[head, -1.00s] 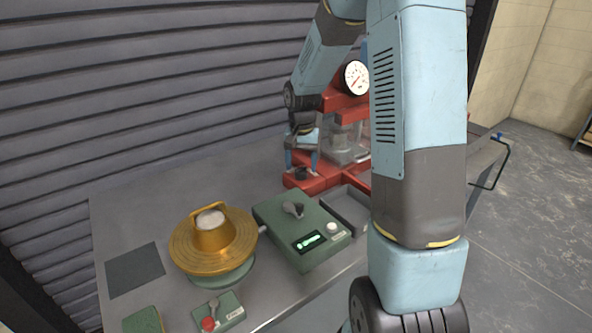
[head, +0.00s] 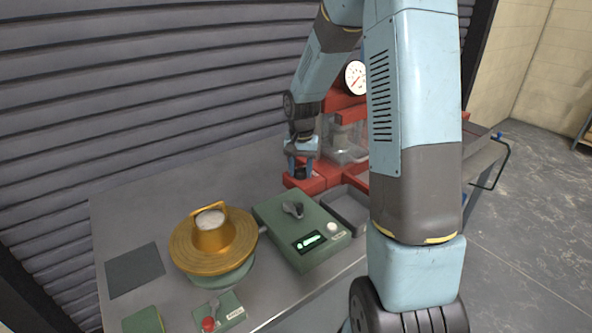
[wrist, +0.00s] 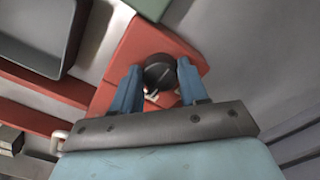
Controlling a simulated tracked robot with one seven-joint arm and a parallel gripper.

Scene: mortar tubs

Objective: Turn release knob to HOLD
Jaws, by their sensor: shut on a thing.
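The release knob (wrist: 159,71) is round and black and sits on the end of the red press base (wrist: 140,45). In the head view the knob (head: 301,174) shows small and dark below my gripper. My gripper (head: 300,178) reaches down over it from above. In the wrist view the blue fingers of my gripper (wrist: 160,77) stand on either side of the knob and are shut on it. I cannot read any HOLD marking or the knob's setting.
A red press with a white dial gauge (head: 356,77) stands behind. In front are a green control box (head: 285,233), a grey tray (head: 345,207) and a gold-topped flow table (head: 213,244). A small green box with a red knob (head: 226,311) lies near the front edge.

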